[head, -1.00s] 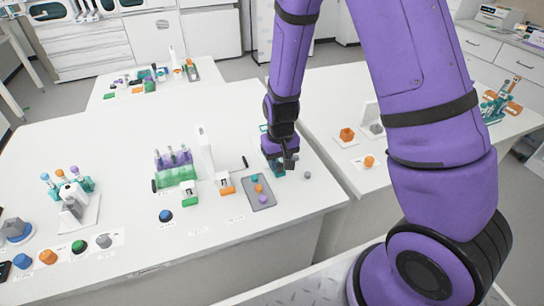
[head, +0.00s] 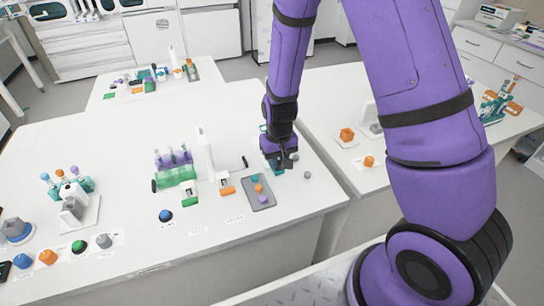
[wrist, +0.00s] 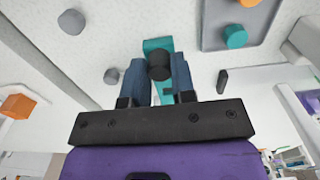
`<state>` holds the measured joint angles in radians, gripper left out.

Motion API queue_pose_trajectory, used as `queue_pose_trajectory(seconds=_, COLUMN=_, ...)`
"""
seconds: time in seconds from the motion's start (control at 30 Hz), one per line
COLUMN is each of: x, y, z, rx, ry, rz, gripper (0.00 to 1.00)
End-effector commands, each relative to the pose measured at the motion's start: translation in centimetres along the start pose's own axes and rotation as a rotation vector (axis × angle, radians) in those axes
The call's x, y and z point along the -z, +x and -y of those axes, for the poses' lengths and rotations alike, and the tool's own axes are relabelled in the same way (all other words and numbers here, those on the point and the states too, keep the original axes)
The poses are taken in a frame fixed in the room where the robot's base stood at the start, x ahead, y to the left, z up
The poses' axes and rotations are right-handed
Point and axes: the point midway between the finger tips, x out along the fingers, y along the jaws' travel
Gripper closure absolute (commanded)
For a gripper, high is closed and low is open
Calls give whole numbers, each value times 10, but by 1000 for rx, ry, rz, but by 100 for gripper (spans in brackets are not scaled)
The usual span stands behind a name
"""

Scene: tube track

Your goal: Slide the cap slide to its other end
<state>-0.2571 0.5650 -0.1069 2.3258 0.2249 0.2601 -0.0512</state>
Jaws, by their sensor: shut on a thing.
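In the wrist view, my gripper (wrist: 158,62) is shut on a dark round knob (wrist: 159,66), with one finger on each side of it. The knob stands over a teal slide track (wrist: 157,44), which shows beyond the knob and in a small patch between the fingers. I take this to be the cap slide, but most of it is hidden. In the head view, my gripper (head: 287,163) is at the right part of the main table, and a little teal (head: 277,171) shows under it. Where along the track the knob stands cannot be told.
A dark handle (wrist: 222,80) stands near. The table's right edge and a gap to another table are close.

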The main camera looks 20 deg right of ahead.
Motion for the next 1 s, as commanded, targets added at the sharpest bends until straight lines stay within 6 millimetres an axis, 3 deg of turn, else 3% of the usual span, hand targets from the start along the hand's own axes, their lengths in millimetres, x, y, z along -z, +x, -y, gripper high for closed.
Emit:
queue_pose_trajectory(seconds=0.9, x=47, y=0, z=0, rx=0, ry=1, rz=-3, gripper=93)
queue_pose_trajectory(seconds=0.93, x=47, y=0, z=0, rx=0, ry=1, rz=-2, gripper=74)
queue_pose_trajectory(seconds=1.0, x=47, y=0, z=0, rx=0, ry=1, rz=-2, gripper=65)
